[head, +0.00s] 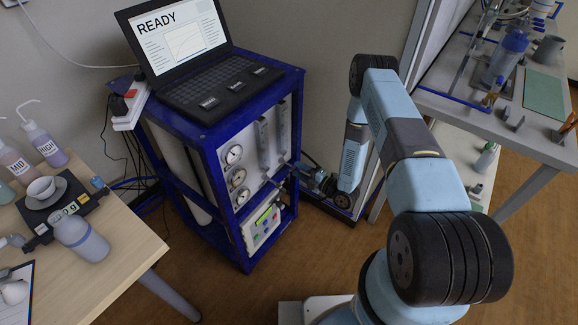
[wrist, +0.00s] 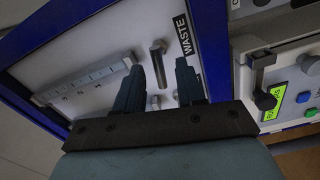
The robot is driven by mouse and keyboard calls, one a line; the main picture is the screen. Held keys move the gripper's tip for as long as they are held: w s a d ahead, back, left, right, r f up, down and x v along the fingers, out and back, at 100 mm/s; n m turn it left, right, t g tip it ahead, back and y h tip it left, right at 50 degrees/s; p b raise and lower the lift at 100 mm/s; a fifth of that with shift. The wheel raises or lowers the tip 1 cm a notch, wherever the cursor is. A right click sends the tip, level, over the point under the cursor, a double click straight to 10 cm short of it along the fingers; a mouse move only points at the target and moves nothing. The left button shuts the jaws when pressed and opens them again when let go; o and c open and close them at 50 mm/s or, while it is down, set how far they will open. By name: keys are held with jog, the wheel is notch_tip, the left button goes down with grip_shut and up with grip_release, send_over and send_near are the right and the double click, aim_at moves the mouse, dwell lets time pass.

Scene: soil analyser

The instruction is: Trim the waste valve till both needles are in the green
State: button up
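The waste valve (wrist: 158,62), a small metal stem or handle, sticks out of the white panel beside the black WASTE label (wrist: 185,35) in the wrist view. My gripper (wrist: 159,82) is open, its two dark fingers on either side of the valve with a gap showing each side. In the head view my gripper (head: 297,172) is at the analyser's front panel and covers the valve. Three round dial gauges, upper (head: 234,154), middle (head: 238,177) and lower (head: 242,196), sit on the panel. Their needles and green bands are too small to read.
The blue-framed analyser (head: 205,140) carries a laptop (head: 180,45) showing READY. Clear flow tubes (head: 264,143) stand near the gripper; a scaled one (wrist: 85,78) lies left of it in the wrist view. A control box (head: 262,226) is below. Tables stand left (head: 120,255) and right (head: 500,125).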

aim_at(295, 168)
jog(key=shift+x, duration=2.55)
grip_shut()
jog(key=shift+a, duration=0.15)
